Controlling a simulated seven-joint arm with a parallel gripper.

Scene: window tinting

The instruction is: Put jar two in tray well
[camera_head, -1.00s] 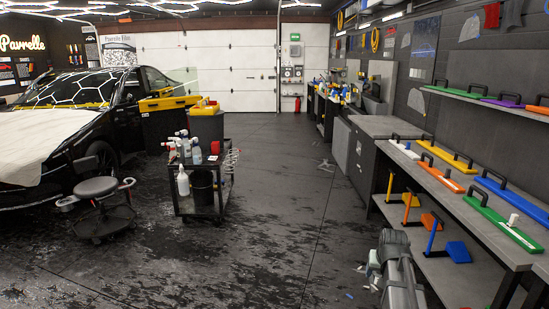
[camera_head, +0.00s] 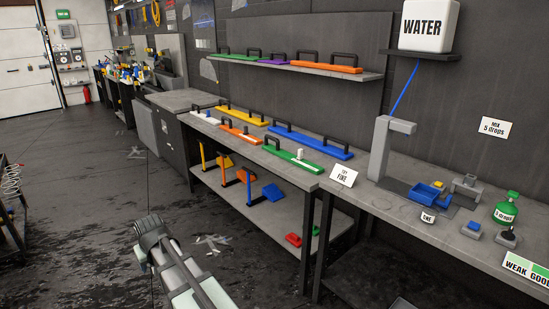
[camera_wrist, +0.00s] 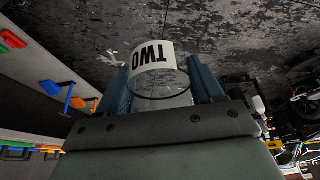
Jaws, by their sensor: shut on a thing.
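Jar two (camera_wrist: 160,92) is a clear jar with a white label reading TWO, upside down in the wrist view. My gripper (camera_wrist: 163,78) is shut on it, with a dark blue finger on each side. In the head view my arm reaches over the floor at lower left, apart from the bench; I cannot make out the jar there. A small blue tray (camera_head: 428,196) lies on the right bench under the grey tap post. I cannot tell whether it holds the tray well.
A WATER tank (camera_head: 429,26) sits on a shelf above. Coloured handled tools line the left bench. Open floor (camera_head: 90,215) lies left of the benches.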

